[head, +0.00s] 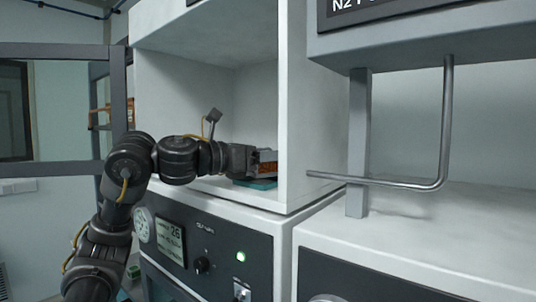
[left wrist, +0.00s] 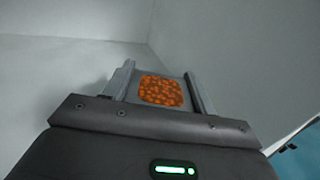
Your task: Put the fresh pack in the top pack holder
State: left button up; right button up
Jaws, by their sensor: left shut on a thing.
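My left gripper (head: 262,160) reaches into a white open-fronted chamber and is shut on the pack. The pack (left wrist: 161,91) shows a patch of orange beads in a grey body between the two fingers in the left wrist view. In the head view only a small orange part of the pack (head: 267,168) shows at the fingertips. A flat teal piece (head: 257,184) lies on the chamber floor just below the gripper; I cannot tell whether it is a pack holder or whether the pack touches it. My right gripper is not in view.
The chamber's right wall (head: 291,110) stands close to the gripper. A control panel (head: 205,250) with a knob and green light is below. At right, a bent metal handle (head: 447,120) sticks out near a grey post (head: 358,140).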

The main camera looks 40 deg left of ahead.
pick_arm(q)
jog(key=shift+f, duration=0.35)
jog(key=o, duration=1.1)
jog(key=shift+a, duration=0.1)
jog(key=shift+c, duration=0.2)
jog(key=shift+r, duration=0.25)
jog(key=shift+s+r, duration=0.1)
jog(key=shift+r, duration=0.1)
jog(key=b+v, duration=0.2)
jog(key=v, duration=0.1)
jog(key=shift+s+a+f, duration=0.1)
jog(key=shift+f, duration=0.25)
jog(key=b+v, duration=0.2)
jog(key=v, duration=0.5)
jog(key=shift+s+a+r, duration=0.15)
jog(key=shift+s+r, duration=0.05)
jog(key=shift+s, duration=0.2)
jog(key=shift+s+a, duration=0.1)
jog(key=shift+s, duration=0.25)
